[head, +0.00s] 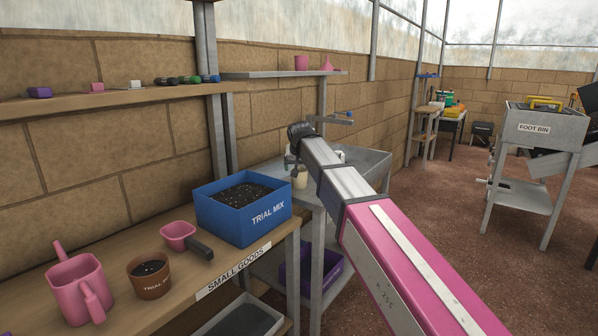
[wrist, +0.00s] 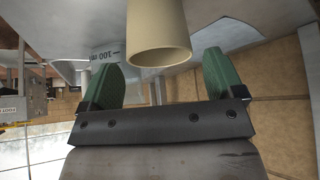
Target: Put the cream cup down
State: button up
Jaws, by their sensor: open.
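The cream cup (head: 300,178) is by the near edge of the grey metal bench (head: 328,196) in the head view. In the wrist view, the cream cup (wrist: 158,25) is at the top centre, its rim end facing my gripper. My gripper (wrist: 158,62) is open, with one green finger on each side of the cup's near end and a visible gap on both sides. In the head view my gripper (head: 292,160) is small and mostly hidden at the end of my arm, beside the cup. The cup's contact with the bench is not clear.
A blue TRIAL MIX box (head: 243,211) of dark soil stands on the wooden shelf left of the bench. A pink scoop (head: 180,236), a brown pot (head: 149,276) and a pink jug (head: 77,289) are nearby. A marked pale object (wrist: 105,54) shows behind one finger.

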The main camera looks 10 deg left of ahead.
jog(key=v, duration=0.9)
